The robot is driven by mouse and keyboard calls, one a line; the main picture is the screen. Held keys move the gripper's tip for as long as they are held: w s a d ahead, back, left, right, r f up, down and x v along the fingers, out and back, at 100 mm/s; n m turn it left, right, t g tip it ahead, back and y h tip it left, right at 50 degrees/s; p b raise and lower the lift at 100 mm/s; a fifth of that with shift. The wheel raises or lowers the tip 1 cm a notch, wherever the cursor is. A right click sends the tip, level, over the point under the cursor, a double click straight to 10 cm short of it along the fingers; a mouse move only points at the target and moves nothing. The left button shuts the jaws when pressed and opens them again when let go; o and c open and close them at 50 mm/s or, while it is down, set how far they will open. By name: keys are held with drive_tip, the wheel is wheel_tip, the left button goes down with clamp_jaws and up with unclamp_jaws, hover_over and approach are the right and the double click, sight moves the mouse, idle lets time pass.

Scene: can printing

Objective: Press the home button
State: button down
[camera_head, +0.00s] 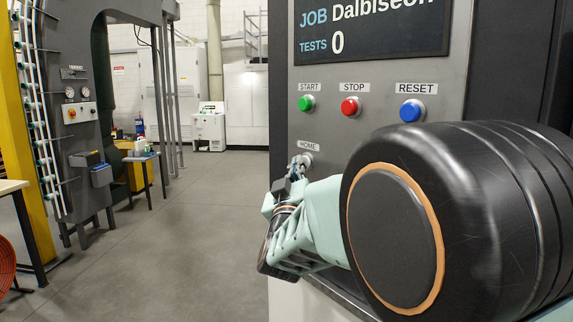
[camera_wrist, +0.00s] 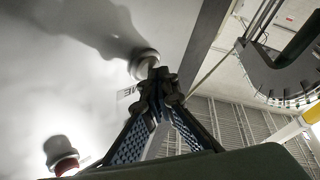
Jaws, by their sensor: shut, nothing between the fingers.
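The home button is a pale round button in a metal collar under the HOME label (camera_head: 308,147) on the grey panel (camera_head: 380,75). In the head view it is mostly hidden by my gripper (camera_head: 299,164). In the wrist view the home button (camera_wrist: 143,59) stands just beyond the tips of my gripper (camera_wrist: 158,82). The fingers are shut with nothing between them. The tips overlap the button's lower edge in the wrist view; I cannot tell whether they touch it.
Above are the green start button (camera_head: 306,103), red stop button (camera_head: 350,107) and blue reset button (camera_head: 412,111). A red button (camera_wrist: 66,165) shows at lower left in the wrist view. A display (camera_head: 370,30) tops the panel. Open floor (camera_head: 200,220) lies left.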

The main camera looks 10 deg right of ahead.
drive_tip(key=shift+d, duration=0.2)
drive_tip(key=shift+a, duration=0.15)
idle(0.3)
drive_tip(key=shift+s+a, duration=0.3)
drive_tip(key=shift+a, duration=0.25)
drive_tip(key=shift+s+a, duration=0.25)
drive_tip(key=shift+a, duration=0.25)
drive_tip(key=a, duration=0.1)
drive_tip(key=s+a, duration=0.1)
drive_tip(key=a, duration=0.1)
drive_tip(key=s+a, duration=0.1)
drive_tip(key=shift+s+a+b, duration=0.15)
drive_tip(key=shift+a+b, duration=0.1)
drive_tip(key=shift+b, duration=0.15)
